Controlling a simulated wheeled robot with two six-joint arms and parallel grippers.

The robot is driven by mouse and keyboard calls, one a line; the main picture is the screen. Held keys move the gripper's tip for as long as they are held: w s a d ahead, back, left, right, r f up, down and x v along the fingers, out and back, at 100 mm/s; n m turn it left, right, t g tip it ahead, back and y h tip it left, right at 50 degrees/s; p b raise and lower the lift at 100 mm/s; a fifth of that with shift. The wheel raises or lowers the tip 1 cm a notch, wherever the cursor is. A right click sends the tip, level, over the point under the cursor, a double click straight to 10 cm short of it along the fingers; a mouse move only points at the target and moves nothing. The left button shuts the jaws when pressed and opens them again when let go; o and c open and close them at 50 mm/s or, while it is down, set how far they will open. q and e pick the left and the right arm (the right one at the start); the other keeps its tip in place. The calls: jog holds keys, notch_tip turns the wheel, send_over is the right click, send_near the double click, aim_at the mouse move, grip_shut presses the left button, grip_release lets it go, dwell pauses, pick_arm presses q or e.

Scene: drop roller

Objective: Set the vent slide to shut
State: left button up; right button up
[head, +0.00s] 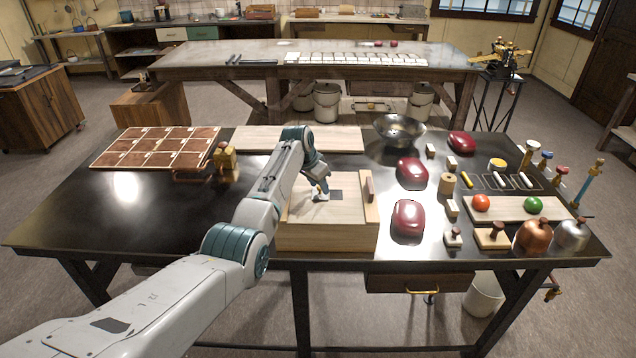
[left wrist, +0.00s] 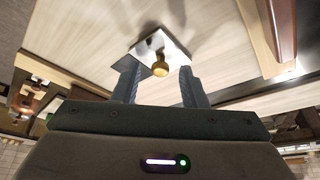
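A light wooden box (head: 325,235) stands at the front middle of the dark table. On its top lies a dark square patch (head: 336,195), just right of my left gripper (head: 320,188). In the left wrist view a small shiny metal plate (left wrist: 150,43) with a brass knob (left wrist: 160,69) sits on pale wood; this looks like the vent slide. My left gripper also shows there (left wrist: 158,82), fingers apart, with the knob in front of the gap between the fingertips. I cannot tell whether a finger touches it. My right gripper is out of view.
Red rounded objects (head: 408,218), a metal bowl (head: 399,128) and small blocks stand to the right. A tiled tray (head: 158,147) lies at left; the table's front left is clear.

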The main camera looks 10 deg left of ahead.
pick_arm(q)
grip_shut()
jog(key=shift+d, duration=0.15)
jog(key=d+b, duration=0.1)
jog(key=d, duration=0.1)
jog(key=w+d+b, duration=0.1)
jog(key=d+b, duration=0.1)
jog(key=d, duration=0.1)
jog(key=shift+d, duration=0.1)
jog(key=shift+c, duration=1.1)
grip_release()
jog(key=shift+o, duration=1.1)
jog(key=shift+r, duration=0.15)
